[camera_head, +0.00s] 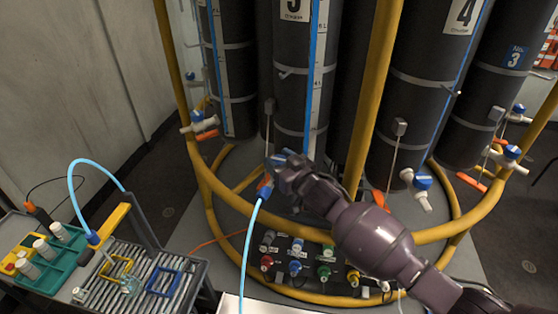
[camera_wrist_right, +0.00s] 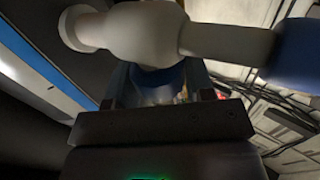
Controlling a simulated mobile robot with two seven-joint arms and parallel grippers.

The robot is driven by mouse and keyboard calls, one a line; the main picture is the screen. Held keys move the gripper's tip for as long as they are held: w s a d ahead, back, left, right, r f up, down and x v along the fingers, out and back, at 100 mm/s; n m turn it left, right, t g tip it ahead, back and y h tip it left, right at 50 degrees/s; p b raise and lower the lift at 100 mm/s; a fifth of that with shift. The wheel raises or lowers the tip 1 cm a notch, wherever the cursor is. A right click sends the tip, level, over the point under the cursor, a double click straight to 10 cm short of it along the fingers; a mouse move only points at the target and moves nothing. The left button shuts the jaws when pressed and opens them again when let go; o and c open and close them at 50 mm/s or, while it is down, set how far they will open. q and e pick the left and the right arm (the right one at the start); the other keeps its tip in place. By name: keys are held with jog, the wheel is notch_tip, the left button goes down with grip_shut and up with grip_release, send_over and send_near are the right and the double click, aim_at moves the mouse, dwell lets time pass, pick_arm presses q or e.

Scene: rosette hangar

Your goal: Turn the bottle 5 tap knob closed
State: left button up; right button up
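Bottle 5 (camera_head: 295,60) is a tall black cylinder with a "5" label and a blue-edged level strip, at the top middle of the head view. My right gripper (camera_head: 282,165) is at its lower front and covers most of its tap. In the right wrist view, the white tap body (camera_wrist_right: 150,28) crosses the top. The blue tap knob (camera_wrist_right: 160,78) lies below it, between the fingers of my right gripper (camera_wrist_right: 162,92). I cannot tell whether the fingers press on the knob. My left gripper is not in view.
Yellow rails (camera_head: 372,90) ring the bottles. A light-blue hose (camera_head: 247,235) hangs from near the tap. A panel of coloured connectors (camera_head: 300,262) is below. A cart (camera_head: 165,290) with a green vial rack (camera_head: 50,258) stands at left. Another tap (camera_head: 422,182) is right of my arm.

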jog(key=c, duration=0.4)
jog(key=shift+a+m+t+h, duration=0.1)
jog(key=shift+m+t+h, duration=0.2)
jog(key=shift+m+h, duration=0.2)
jog(key=shift+m+t+h, duration=0.3)
jog(key=shift+t+h, duration=0.1)
jog(key=shift+h, duration=0.1)
jog(key=o, duration=0.9)
